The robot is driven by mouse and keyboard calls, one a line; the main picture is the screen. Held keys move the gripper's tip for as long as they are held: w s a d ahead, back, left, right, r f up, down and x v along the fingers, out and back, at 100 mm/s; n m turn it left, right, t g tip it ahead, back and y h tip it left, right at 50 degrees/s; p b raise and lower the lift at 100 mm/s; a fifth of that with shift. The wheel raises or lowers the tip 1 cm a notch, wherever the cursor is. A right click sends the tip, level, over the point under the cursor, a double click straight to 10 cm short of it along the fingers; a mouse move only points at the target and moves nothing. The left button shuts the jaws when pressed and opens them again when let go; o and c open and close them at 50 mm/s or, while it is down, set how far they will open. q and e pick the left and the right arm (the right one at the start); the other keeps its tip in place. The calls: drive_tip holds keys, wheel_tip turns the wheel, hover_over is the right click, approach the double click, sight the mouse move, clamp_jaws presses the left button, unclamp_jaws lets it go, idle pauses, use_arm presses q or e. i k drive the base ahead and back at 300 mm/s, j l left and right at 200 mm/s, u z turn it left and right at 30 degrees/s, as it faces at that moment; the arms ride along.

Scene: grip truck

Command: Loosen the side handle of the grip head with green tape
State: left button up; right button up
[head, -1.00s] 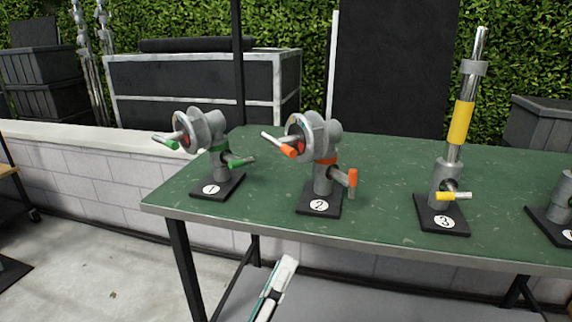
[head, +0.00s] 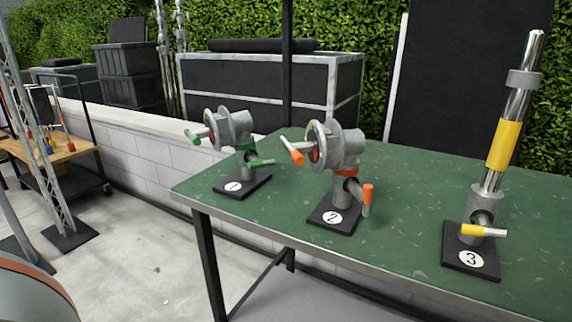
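The grip head with green tape (head: 237,128) stands upright on black base number 1 (head: 240,186), near the left end of the green table. It is a grey round-disc head on a short post with a green tape band. One green-tipped handle (head: 196,137) sticks out to the left from the disc. A second green handle (head: 261,163) sticks out to the right, low on the post. Neither of my grippers is in view. A grey rounded part with a brown band, seemingly mine, shows at the lower left corner.
A similar orange-taped head (head: 340,145) stands on base 2, and a tall yellow-taped post (head: 504,145) on base 3. The green table (head: 400,250) has clear room in front. A wooden cart (head: 62,148) and metal truss (head: 35,130) are at the left.

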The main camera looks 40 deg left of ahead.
sight(255, 162)
drive_tip(key=i+l, duration=0.65)
drive_tip(key=l, duration=0.2)
drive_tip(key=u, duration=0.45)
drive_tip(key=i+l+u, duration=0.1)
drive_tip(key=u, duration=0.35)
drive_tip(key=l+u, duration=0.15)
drive_tip(key=u, duration=0.3)
